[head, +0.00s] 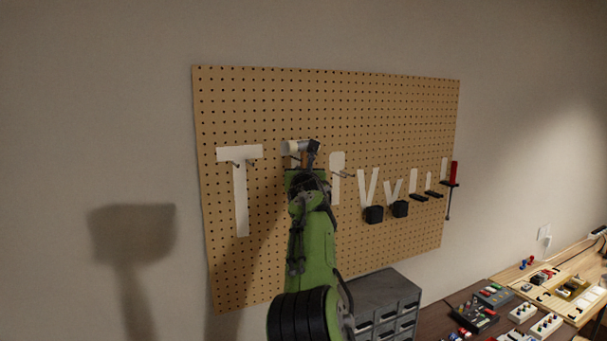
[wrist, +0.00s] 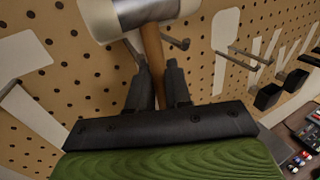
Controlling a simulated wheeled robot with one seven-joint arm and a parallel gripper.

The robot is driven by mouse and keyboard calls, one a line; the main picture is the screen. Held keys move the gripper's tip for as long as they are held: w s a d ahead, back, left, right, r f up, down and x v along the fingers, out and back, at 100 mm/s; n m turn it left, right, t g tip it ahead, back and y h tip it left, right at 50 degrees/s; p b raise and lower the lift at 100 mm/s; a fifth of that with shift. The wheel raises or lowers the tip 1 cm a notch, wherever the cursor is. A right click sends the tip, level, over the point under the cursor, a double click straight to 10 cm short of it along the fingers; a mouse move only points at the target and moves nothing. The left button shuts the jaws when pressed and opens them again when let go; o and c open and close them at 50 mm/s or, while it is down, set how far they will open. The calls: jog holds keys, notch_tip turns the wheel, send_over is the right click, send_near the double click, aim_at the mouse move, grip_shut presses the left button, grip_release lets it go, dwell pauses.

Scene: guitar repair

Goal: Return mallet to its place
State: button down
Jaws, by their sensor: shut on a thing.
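The mallet (wrist: 146,15) has a pale and grey head and a brown wooden handle. In the wrist view my gripper (wrist: 157,82) is shut on the handle below the head. In the head view the mallet's head (head: 301,147) shows just above my gripper (head: 306,175), in front of the pegboard (head: 300,90). A metal peg (wrist: 174,43) sticks out beside the handle, close under the head. I cannot tell whether the head touches the pegs.
A large white T-shaped outline (head: 240,190) with empty pegs is left of the mallet. More white outlines, black holders (head: 374,214) and a red-handled screwdriver (head: 453,175) are to the right. A grey drawer cabinet (head: 385,295) stands below, beside a cluttered bench (head: 455,300).

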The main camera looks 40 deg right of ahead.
jog(key=shift+f+b, duration=0.45)
jog(key=c, duration=1)
grip_release()
jog(key=b+v, duration=1.1)
jog(key=v, duration=0.4)
jog(key=shift+s+a+b, duration=0.25)
jog(key=shift+s+b, duration=0.05)
